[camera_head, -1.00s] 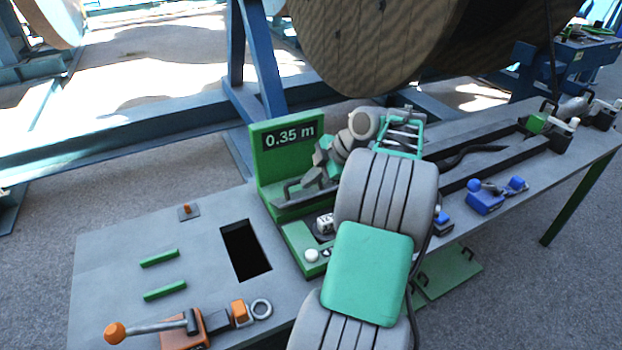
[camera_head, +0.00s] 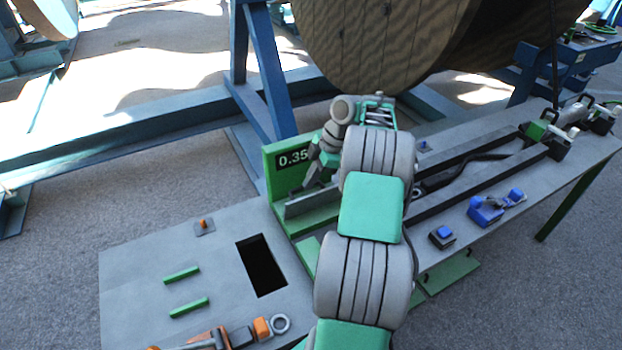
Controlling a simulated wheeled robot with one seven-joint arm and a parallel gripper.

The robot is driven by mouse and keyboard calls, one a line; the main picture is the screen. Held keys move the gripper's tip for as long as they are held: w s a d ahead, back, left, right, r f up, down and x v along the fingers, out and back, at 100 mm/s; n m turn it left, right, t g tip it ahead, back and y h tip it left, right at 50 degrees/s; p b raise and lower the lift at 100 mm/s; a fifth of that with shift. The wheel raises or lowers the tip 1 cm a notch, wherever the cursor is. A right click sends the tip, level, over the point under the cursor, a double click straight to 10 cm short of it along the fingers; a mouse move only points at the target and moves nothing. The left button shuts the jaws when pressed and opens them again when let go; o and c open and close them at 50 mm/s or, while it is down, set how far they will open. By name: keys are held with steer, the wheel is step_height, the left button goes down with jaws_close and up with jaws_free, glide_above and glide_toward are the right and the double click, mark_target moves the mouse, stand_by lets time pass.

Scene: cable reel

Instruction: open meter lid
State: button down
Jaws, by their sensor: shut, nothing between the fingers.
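The green meter (camera_head: 277,160) stands on the grey bench, its display partly hidden by my arm; "0.35" shows. A grey plate (camera_head: 312,202), seemingly the meter's lid, shows its long face at the meter's front. Its exact angle is hard to tell, and my arm hides its right end. My gripper (camera_head: 302,190) is shut and empty, pointing down just behind or at the plate's upper edge. I cannot tell whether it touches the plate.
A rectangular opening (camera_head: 261,265) and two green bars (camera_head: 182,274) are left of the meter. An orange-handled lever tool (camera_head: 215,338) lies at the front. A blue clamp (camera_head: 490,208) sits to the right. The large wooden reel (camera_head: 380,45) stands behind the bench.

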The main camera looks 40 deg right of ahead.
steer(key=shift+w+d, duration=0.1)
steer(key=shift+w, duration=0.45)
